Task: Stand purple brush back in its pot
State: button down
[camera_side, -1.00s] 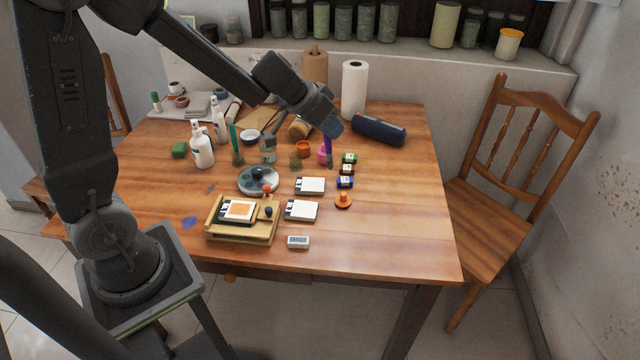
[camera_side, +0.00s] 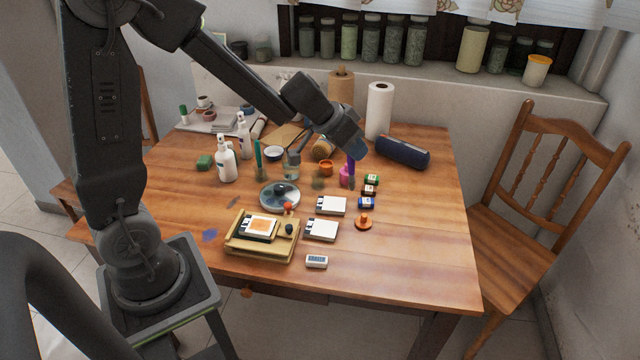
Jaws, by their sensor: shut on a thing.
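The purple brush (camera_side: 351,168) is held nearly upright, its lower end pointing down. My gripper (camera_side: 353,152) is shut on its upper part, and the fingertips are mostly hidden by the wrist. The brush stands just to the right of a small pink pot (camera_side: 344,176), partly overlapping it in the picture. I cannot tell whether its lower end touches the table. A green brush (camera_side: 258,153) stands upright farther left. Which small pot belongs to the purple brush is not clear; a murky greenish one (camera_side: 318,181) sits left of the pink pot.
An orange pot (camera_side: 326,168) and small paint bottles (camera_side: 370,180) crowd the brush. A palette (camera_side: 272,204) and wooden press (camera_side: 245,246) lie in front-left. The table's right side (camera_side: 430,220) is clear.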

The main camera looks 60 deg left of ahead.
jog(key=s+a+f+m, duration=0.1)
jog(key=s+a+f, duration=0.1)
jog(key=a, duration=1.2)
jog(key=s+a+f+m, duration=0.1)
jog(key=s+a+f, duration=0.15)
jog(key=a, duration=1.05)
jog(key=w+d+f, duration=0.6)
jog(key=w+f, duration=0.4)
jog(key=f, duration=0.1)
jog(key=shift+d, duration=0.25)
jog(key=shift+f, duration=0.2)
jog(key=c, duration=1.1)
grip_release()
jog(key=shift+r, duration=0.1)
